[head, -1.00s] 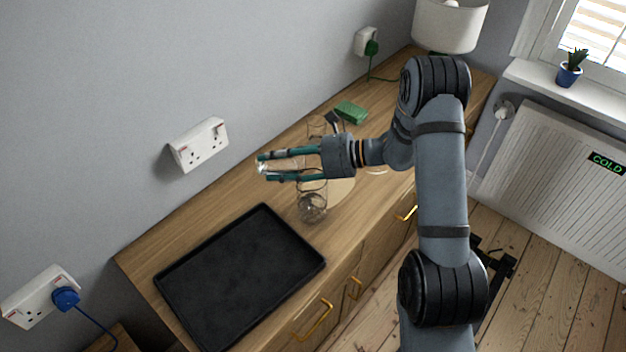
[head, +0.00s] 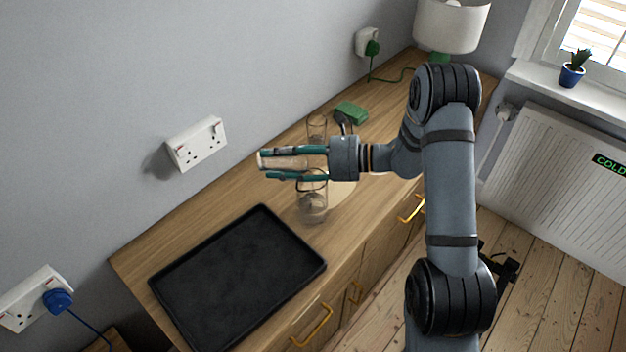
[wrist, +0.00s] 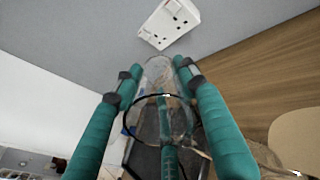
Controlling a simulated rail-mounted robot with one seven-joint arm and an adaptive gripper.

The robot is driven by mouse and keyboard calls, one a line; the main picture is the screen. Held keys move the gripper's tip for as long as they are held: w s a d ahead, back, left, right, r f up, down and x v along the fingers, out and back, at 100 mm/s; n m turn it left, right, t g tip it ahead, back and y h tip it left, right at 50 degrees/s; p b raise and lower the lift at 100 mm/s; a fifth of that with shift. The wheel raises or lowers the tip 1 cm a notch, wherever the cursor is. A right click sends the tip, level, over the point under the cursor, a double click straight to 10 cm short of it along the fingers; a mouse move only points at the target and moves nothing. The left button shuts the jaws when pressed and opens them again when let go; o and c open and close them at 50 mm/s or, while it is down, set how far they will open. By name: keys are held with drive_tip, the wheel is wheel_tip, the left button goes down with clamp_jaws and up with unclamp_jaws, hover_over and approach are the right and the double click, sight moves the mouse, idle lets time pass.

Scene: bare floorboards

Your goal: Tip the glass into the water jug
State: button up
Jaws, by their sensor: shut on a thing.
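My gripper (head: 272,164) is above the sideboard, its teal fingers pointing left toward the wall. It is shut on a clear glass (head: 283,161), which looks tilted well over, nearly along the fingers. The wrist view shows the glass (wrist: 158,75) between the fingers. The clear water jug (head: 313,208) stands upright on the sideboard, just below and right of the fingertips in the head view. The lower finger covers part of its top. I cannot tell whether the glass's mouth is over the jug, or whether anything is pouring.
A black tray (head: 240,278) lies on the sideboard (head: 205,215) in front of the jug. A second glass (head: 317,127), a green block (head: 351,112) and a pale round board (head: 343,194) are close behind or beside my gripper. A wall socket (head: 197,145) is left of the fingertips.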

drive_tip(key=shift+r+y+b, duration=0.45)
drive_tip(key=shift+y+b, duration=0.45)
drive_tip(key=shift+b, duration=1.25)
drive_tip(key=shift+r+y+b, duration=0.5)
drive_tip(key=shift+r+b, duration=0.15)
drive_tip(key=shift+b, duration=0.2)
drive_tip(key=shift+r+b, duration=0.15)
drive_tip(key=shift+b, duration=0.35)
